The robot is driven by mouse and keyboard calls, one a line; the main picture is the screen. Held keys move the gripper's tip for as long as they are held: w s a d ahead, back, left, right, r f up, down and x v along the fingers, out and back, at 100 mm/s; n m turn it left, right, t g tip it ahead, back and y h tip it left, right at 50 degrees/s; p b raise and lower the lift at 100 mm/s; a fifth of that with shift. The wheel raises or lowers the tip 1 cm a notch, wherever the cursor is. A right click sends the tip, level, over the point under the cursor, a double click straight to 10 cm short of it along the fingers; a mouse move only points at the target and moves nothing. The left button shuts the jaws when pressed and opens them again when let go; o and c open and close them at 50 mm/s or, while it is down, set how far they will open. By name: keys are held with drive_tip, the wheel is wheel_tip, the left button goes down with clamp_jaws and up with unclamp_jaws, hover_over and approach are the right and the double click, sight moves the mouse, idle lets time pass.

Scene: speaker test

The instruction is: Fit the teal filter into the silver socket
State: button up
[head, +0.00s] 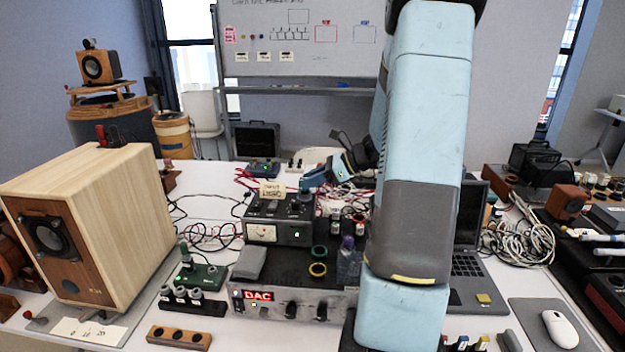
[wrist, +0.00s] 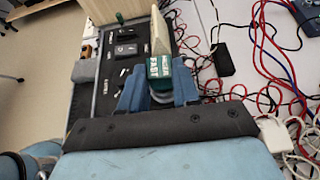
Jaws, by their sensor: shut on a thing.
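In the head view my gripper (head: 314,179) hangs above the black box with a dial, at the middle of the table; the filter cannot be made out there. I cannot pick out the silver socket with certainty. Several silver-topped round parts (head: 181,293) stand on a dark strip at the front left, by a green board (head: 203,277).
A large wooden speaker (head: 110,230) fills the left. Loose cables lie around my gripper. A laptop (head: 470,270) and a cable coil (head: 520,240) are at the right.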

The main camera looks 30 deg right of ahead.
drive_tip(key=shift+f, duration=0.3)
drive_tip(key=o, duration=1)
